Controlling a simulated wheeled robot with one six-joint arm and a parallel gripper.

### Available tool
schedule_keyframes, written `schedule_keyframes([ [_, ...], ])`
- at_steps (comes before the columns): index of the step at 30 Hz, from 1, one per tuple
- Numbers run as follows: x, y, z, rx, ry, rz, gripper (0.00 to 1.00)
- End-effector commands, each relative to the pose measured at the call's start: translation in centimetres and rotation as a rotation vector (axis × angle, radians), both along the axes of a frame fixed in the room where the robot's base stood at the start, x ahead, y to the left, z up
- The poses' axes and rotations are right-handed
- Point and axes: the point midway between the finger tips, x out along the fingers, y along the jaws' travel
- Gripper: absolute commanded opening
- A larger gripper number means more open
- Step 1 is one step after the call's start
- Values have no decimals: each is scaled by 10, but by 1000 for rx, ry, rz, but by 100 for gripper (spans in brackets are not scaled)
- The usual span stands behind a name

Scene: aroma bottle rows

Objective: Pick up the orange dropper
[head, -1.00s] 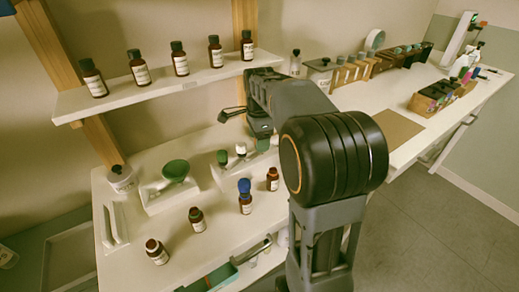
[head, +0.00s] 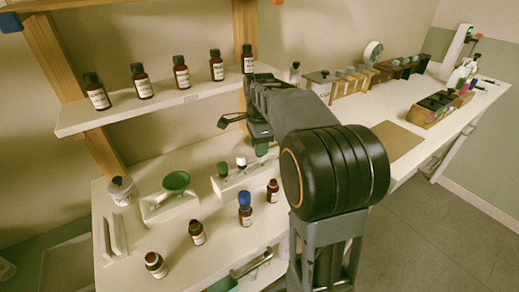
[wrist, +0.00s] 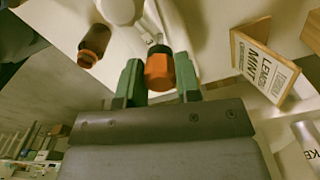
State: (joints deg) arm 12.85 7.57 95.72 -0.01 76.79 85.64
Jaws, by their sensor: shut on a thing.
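The orange dropper (wrist: 158,72) shows in the wrist view, its orange bulb between the two green fingers of my gripper (wrist: 158,64). My gripper is shut on it, one finger on each side. I cannot tell whether the dropper is clear of the stand. In the head view my gripper (head: 261,149) is at the right end of the dropper stand (head: 232,181), and the orange dropper is hidden there. A green dropper (head: 222,169) and a white dropper (head: 241,161) stand to its left.
Brown bottles stand in front of the stand, one with a blue cap (head: 245,200) and one at the right (head: 273,191). More line the upper shelf (head: 160,108). A green bowl (head: 176,181) is at the left. A lettered card (wrist: 264,66) is close in the wrist view.

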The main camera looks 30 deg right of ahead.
Motion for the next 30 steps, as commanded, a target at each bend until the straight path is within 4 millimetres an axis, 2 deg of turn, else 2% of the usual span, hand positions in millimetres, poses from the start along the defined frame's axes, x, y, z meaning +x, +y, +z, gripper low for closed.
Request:
schedule_keyframes([
  [21,0,0,131,0,-3,0,26],
  [30,0,0,158,0,0,0,26],
])
